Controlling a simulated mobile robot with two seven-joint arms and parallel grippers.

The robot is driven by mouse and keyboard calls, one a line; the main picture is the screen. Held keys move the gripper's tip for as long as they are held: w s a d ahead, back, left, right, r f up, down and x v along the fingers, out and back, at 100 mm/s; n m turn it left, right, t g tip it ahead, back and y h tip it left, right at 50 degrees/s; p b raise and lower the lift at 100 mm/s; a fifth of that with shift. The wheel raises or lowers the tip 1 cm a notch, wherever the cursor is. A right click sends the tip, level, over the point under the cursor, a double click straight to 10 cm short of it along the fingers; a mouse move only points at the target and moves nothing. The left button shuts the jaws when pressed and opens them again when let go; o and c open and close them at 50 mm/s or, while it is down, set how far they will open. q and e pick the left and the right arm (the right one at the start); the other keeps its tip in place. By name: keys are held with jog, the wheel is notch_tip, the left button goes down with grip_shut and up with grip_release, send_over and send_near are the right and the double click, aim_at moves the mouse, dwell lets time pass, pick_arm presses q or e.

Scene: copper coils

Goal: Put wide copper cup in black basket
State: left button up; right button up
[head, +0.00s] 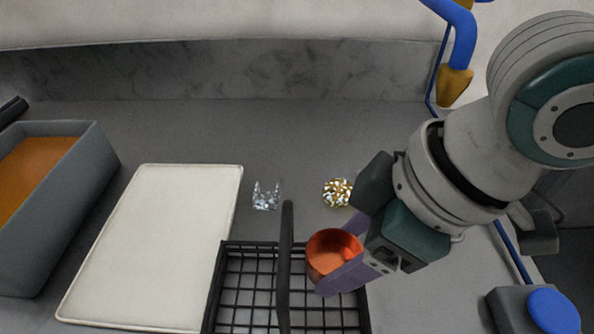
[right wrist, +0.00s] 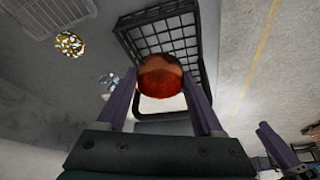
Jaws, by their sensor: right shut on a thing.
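The wide copper cup (head: 328,252) is between the fingers of my right gripper (head: 347,255), which is shut on it. The cup also shows in the right wrist view (right wrist: 161,88), between the two purple fingers (right wrist: 162,112). The basket also shows behind the cup in the right wrist view (right wrist: 160,32).
A white tray (head: 160,235) lies left of the basket. A grey bin (head: 85,180) with orange-brown contents is at the far left. A small clear spiky piece (head: 266,197) and a gold-white patterned ball (head: 337,192) sit behind the basket. A blue button box (head: 505,308) is at lower right.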

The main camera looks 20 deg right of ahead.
aim_at(333, 302)
notch_tip(333, 302, down, 9)
jog(key=shift+b, duration=0.9)
jog(key=o, duration=1.2)
jog(key=shift+f, duration=0.1)
jog(key=shift+o, duration=0.2)
jog(key=shift+r, duration=0.25)
jog(key=p+v, duration=0.3)
jog(key=v, duration=0.8)
jog(key=s+a+r+m+t, duration=0.2)
jog(key=s+a+m, duration=0.1)
jog(key=a, duration=0.1)
jog(key=s+d+f+m+g+h, duration=0.1)
jog(key=s+d+m+h, duration=0.2)
jog(key=d, duration=0.6)
jog(key=s+m, duration=0.2)
jog(key=shift+s+f, duration=0.35)
jog(key=shift+s, duration=0.05)
